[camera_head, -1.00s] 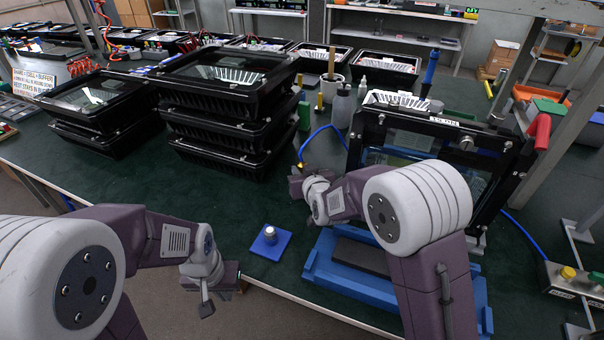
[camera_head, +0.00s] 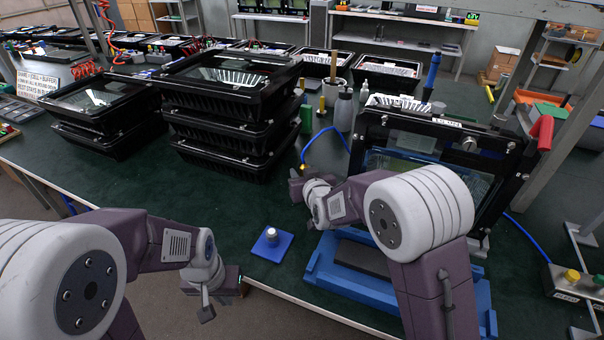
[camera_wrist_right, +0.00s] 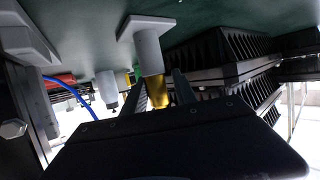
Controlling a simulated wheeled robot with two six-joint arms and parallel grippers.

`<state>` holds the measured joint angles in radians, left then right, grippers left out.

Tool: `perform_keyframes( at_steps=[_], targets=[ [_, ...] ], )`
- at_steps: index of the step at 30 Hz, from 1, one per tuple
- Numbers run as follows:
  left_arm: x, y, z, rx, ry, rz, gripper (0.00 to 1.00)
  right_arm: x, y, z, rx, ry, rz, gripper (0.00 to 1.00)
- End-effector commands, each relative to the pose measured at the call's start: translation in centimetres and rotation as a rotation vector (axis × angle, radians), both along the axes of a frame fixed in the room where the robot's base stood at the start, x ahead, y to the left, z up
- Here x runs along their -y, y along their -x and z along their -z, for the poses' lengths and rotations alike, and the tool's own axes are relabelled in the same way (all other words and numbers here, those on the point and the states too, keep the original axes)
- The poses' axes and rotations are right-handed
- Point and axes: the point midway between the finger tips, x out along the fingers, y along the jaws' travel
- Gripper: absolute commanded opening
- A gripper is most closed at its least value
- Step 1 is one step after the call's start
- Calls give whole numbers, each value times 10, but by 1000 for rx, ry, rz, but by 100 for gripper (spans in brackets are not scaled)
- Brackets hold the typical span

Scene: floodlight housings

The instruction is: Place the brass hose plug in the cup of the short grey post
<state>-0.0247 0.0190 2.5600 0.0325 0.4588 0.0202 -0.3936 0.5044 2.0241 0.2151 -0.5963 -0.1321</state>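In the right wrist view, which looks upside down, the short grey post (camera_wrist_right: 149,54) stands on a square grey base on the table. The brass hose plug (camera_wrist_right: 158,92) sits at the post's cup end, in line with it, its outer part showing. The two fingers of my right gripper (camera_wrist_right: 162,80) stand on either side of the plug, apart, with a narrow gap visible on one side. In the head view my right gripper (camera_head: 297,186) is mostly hidden by its wrist, and post and plug cannot be made out. My left gripper (camera_head: 208,306) is low by the table's front edge; its opening is unclear.
A blue plate with a small metal cylinder (camera_head: 271,236) lies between the arms. A blue cradle (camera_head: 325,277) and an upright black floodlight housing (camera_head: 440,140) are at the right. Stacked black housings (camera_head: 225,125) stand behind. A blue hose (camera_head: 318,136) curves nearby. The green table front-left is clear.

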Motion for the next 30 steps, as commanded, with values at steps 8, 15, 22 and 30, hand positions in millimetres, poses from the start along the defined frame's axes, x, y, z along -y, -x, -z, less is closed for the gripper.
perform_keyframes(
  at_steps=[8,15,22,30],
  targets=[
    [0,0,0,0,0,0,0,5,4,13,-36,6,10,45],
    [0,0,-13,0,0,0,0,9,20,-8,-32,5,9,45],
    [0,0,-21,0,0,0,0,20,68,-34,-22,4,4,45],
    [0,0,-26,0,0,0,0,30,106,-50,-19,3,3,45]
  ],
)
